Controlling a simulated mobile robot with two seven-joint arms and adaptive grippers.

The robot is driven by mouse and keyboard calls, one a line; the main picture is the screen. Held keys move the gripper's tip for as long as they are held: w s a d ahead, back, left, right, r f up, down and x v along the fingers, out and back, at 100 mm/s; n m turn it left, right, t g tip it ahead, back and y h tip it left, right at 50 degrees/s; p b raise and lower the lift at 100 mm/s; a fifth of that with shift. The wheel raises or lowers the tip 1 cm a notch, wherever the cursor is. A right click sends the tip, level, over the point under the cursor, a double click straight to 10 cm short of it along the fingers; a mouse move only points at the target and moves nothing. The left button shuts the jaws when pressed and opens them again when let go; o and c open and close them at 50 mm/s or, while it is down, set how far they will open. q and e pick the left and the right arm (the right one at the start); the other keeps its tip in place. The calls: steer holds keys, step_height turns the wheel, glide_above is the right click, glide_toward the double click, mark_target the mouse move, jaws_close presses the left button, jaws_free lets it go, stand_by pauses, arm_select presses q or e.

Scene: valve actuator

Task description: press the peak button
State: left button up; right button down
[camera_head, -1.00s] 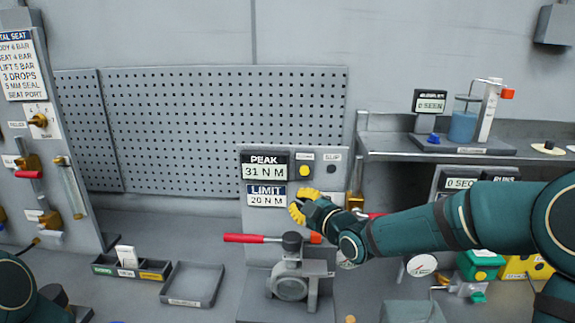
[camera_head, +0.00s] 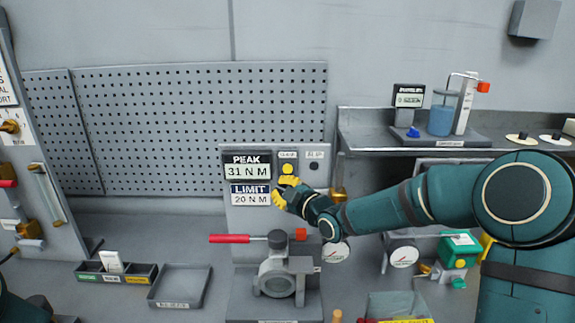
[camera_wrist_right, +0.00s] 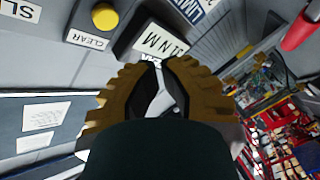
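The grey gauge panel (camera_head: 302,215) stands at the middle, with a PEAK display (camera_head: 247,166) reading 31 N M and a LIMIT display (camera_head: 250,194) reading 20 N M. A round yellow button (camera_head: 288,169) sits right of the PEAK display. It also shows in the right wrist view (camera_wrist_right: 105,17), beside a label reading CLEAR. My right gripper (camera_head: 284,191) is just below the yellow button and in front of the panel, empty. Its yellow fingertips look drawn together in the right wrist view (camera_wrist_right: 157,65). Contact with the panel cannot be told. My left gripper is out of view.
A dark button (camera_head: 314,165) sits right of the yellow one. A valve (camera_head: 276,278) with a red handle (camera_head: 230,239) stands below the panel. A grey tray (camera_head: 180,287) lies left of it. A shelf (camera_head: 365,145) stands at the right.

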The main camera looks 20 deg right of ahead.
mark_target(288, 169)
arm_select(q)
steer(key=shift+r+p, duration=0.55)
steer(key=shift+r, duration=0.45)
arm_select(e)
steer(key=shift+w+d, duration=0.25)
steer(key=shift+w, duration=0.6)
steer(key=shift+w+d, duration=0.2)
steer(key=shift+w, duration=0.7)
steer(key=shift+w+d, duration=0.25)
steer(key=shift+w, duration=0.6)
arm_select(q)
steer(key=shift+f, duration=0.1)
arm_select(e)
steer(key=shift+w, duration=0.1)
arm_select(q)
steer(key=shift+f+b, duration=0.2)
steer(key=shift+b, duration=0.1)
arm_select(e)
steer(key=shift+w+d, duration=0.15)
steer(key=shift+w, duration=0.15)
